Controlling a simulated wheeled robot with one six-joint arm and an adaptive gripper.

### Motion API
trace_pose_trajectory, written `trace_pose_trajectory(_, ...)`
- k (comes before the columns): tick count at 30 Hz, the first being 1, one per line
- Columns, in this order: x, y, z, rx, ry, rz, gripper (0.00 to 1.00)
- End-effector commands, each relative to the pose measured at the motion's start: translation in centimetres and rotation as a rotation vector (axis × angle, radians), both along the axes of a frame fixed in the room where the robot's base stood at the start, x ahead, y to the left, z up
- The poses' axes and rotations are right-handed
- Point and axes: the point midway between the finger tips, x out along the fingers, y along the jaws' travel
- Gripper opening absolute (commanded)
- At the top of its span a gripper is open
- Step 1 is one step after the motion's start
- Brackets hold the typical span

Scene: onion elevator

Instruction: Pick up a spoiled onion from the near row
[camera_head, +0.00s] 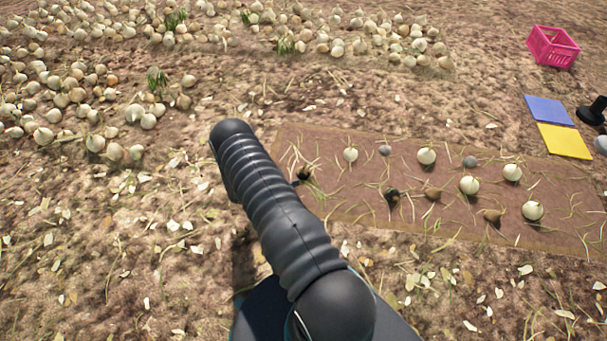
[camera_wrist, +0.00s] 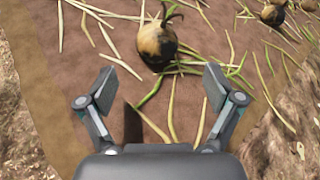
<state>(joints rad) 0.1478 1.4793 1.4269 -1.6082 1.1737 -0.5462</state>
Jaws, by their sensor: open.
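A spoiled onion (camera_wrist: 156,45), tan with large black patches, lies on the brown mat (camera_wrist: 105,75) in the wrist view. My gripper (camera_wrist: 161,82) is open and empty, its two fingers apart. The onion sits just beyond the fingertips, roughly centred between them and not touched. Another dark-patched onion (camera_wrist: 274,13) shows at the top right. In the head view, dark onions lie on the mat at the left end (camera_head: 303,173) and farther right (camera_head: 392,196). My arm covers part of the mat's left end there, and my gripper cannot be made out.
Several pale onions (camera_head: 426,156) and grey stones (camera_head: 470,161) lie on the mat among loose stalks. A pink crate (camera_head: 553,48), a blue square (camera_head: 548,110) and a yellow square (camera_head: 564,141) are at the right. Onion heaps (camera_head: 70,95) cover the ground at upper left.

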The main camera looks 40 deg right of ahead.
Motion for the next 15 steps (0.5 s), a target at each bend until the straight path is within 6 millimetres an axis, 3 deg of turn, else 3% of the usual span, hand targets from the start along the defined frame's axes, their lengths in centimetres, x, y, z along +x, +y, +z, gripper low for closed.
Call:
trace_pose_trajectory(3,0.0,-1.5,-0.6,0.001,-0.001,-0.002,0.91)
trace_pose_trajectory(15,0.1,-4.1,-1.5,0.001,-0.001,-0.002,0.91)
